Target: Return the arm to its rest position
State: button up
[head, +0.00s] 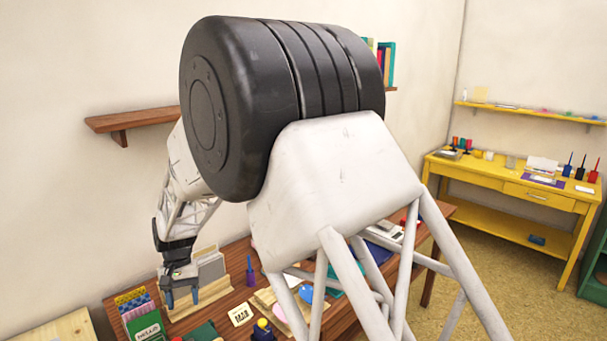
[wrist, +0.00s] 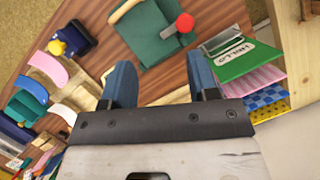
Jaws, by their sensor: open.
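My gripper (head: 182,297) hangs above the left end of the brown wooden table, with its fingers pointing down. In the wrist view my gripper (wrist: 162,82) shows two blue fingers spread apart with nothing between them. It is open and empty. Most of the arm rises behind my large black joint and white links, which hide much of the table in the head view.
A blue stamp with a yellow knob (wrist: 70,40) stands nearby. A yellow desk (head: 510,185) stands at right.

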jog(key=s+d+r+m+t+y, duration=0.1)
jog(key=s+d+r, duration=0.1)
jog(key=d+r, duration=0.6)
jog(key=s+d+r+t, duration=0.1)
jog(key=s+d+r, duration=0.15)
jog(key=d, duration=0.95)
jog(key=s+d+r+m+t+y, duration=0.1)
jog(key=s+d+r, duration=0.1)
jog(key=d+r, duration=0.7)
jog(key=s+d+m+t, duration=0.2)
jog(key=s+d+t, duration=0.1)
jog(key=s+d, duration=1.9)
jog(key=shift+s+f+t+h, duration=0.25)
jog(key=shift+f+t+h, duration=0.05)
jog(key=shift+f+h, duration=0.15)
dwell(2.4)
